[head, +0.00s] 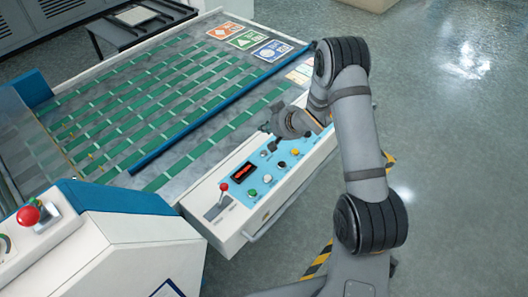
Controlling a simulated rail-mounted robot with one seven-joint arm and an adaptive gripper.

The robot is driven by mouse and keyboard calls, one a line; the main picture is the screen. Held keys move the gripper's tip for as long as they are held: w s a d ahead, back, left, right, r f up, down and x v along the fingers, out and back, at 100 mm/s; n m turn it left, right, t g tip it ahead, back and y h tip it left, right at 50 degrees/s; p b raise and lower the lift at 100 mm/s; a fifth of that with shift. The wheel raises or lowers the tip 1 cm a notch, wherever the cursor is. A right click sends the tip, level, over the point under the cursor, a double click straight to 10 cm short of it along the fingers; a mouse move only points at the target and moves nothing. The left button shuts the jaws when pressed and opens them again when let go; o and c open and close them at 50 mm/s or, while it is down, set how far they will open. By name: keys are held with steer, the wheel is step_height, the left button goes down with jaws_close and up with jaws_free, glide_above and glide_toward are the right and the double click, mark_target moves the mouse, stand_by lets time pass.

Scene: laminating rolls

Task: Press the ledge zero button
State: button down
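The light blue control panel (262,187) sits on the white front ledge of the machine. It carries a red-lit display (244,172), a green button (252,193), a white button (267,178), a yellow button (295,152) and dark knobs. The labels are too small to read, so I cannot tell which button is ledge zero. My gripper (268,129) is over the machine's bed edge, just beyond the panel's far side. Its fingertips are small and dark, and I cannot tell whether they are open. My arm hides the far right part of the panel.
A red-knobbed lever (223,188) stands left of the display. A red stop button (28,215) sits on the white housing at lower left. A blue bar (215,115) crosses the green-striped bed (150,100). Picture cards (247,39) lie at the back. Open floor is at right.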

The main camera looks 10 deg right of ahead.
mark_target(265, 153)
steer(key=shift+f, duration=0.15)
step_height(265, 153, down, 9)
steer(key=b, duration=0.7)
steer(key=shift+r, duration=0.2)
stand_by(1.0)
steer(key=shift+f+b, duration=0.4)
steer(key=shift+b, duration=0.15)
steer(key=shift+f+b, duration=0.4)
stand_by(0.4)
steer(key=shift+r, duration=0.1)
steer(key=shift+r+p, duration=0.6)
steer(key=shift+r, duration=0.15)
